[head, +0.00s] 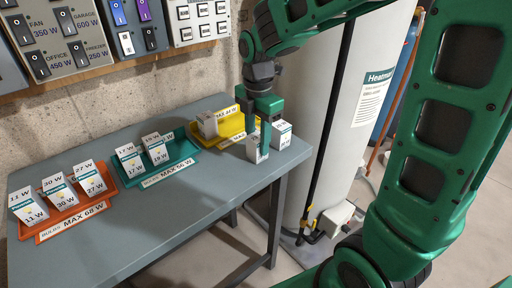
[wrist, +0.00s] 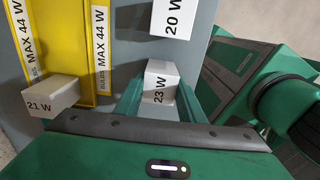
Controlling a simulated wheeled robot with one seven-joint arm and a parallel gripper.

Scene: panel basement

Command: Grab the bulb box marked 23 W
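The white bulb box marked 23 W (wrist: 160,85) stands upright between the teal fingers of my gripper (wrist: 162,97) in the wrist view. One finger is on each side of it, and the fingers look spread. Whether they touch the box is hard to tell. In the head view my gripper (head: 264,116) points down at the table's right end. The box just below it at the front left (head: 257,148) looks like the 23 W one; its label is unreadable there. A box marked 20 W (wrist: 174,17) stands close by, to the right in the head view (head: 282,138).
A yellow tray (wrist: 68,30) marked MAX 44 W lies beside, holding a box marked 21 W (wrist: 52,96). A teal tray (head: 193,148) and an orange tray (head: 23,233) with boxes stand further left on the grey table (head: 160,215). A white tank (head: 335,110) stands right of the table.

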